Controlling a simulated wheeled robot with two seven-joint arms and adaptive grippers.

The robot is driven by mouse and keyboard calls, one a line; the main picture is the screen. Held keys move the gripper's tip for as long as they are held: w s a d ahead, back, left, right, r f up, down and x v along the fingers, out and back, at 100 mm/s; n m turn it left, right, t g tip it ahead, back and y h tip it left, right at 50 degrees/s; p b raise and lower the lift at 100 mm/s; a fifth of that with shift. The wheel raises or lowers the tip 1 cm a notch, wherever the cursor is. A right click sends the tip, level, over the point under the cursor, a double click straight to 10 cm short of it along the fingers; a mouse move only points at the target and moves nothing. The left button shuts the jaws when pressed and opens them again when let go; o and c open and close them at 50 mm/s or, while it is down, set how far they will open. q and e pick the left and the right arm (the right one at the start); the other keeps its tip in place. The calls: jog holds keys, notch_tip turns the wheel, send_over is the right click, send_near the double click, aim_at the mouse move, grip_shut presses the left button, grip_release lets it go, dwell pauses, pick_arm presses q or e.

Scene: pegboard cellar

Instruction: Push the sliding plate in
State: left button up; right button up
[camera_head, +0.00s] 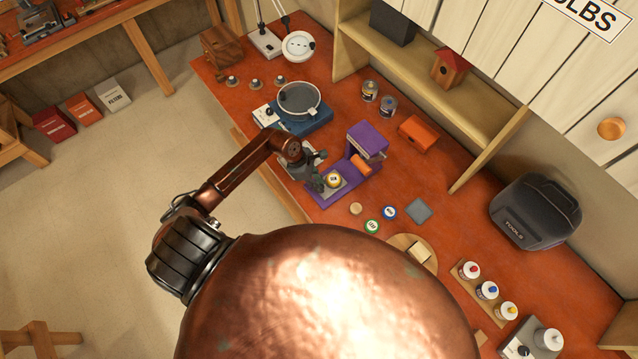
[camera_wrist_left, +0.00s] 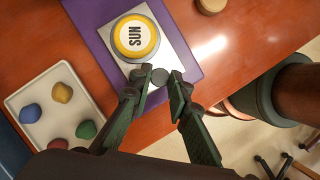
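The sliding plate (camera_head: 341,183) is a pale metal square on the purple base of a purple device (camera_head: 367,141). It also shows in the left wrist view (camera_wrist_left: 173,50). A grey round knob (camera_wrist_left: 158,77) is at the plate's near edge. My right gripper is not in view.
A white tray with colored pieces (camera_wrist_left: 60,105) is beside the purple base. A round grey-topped blue device (camera_head: 299,101) stands behind. An orange box (camera_head: 418,133), loose discs (camera_head: 389,212) and a grey square (camera_head: 418,210) are to the right. My head or body hides the lower middle.

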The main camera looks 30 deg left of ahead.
pick_arm(q)
grip_shut()
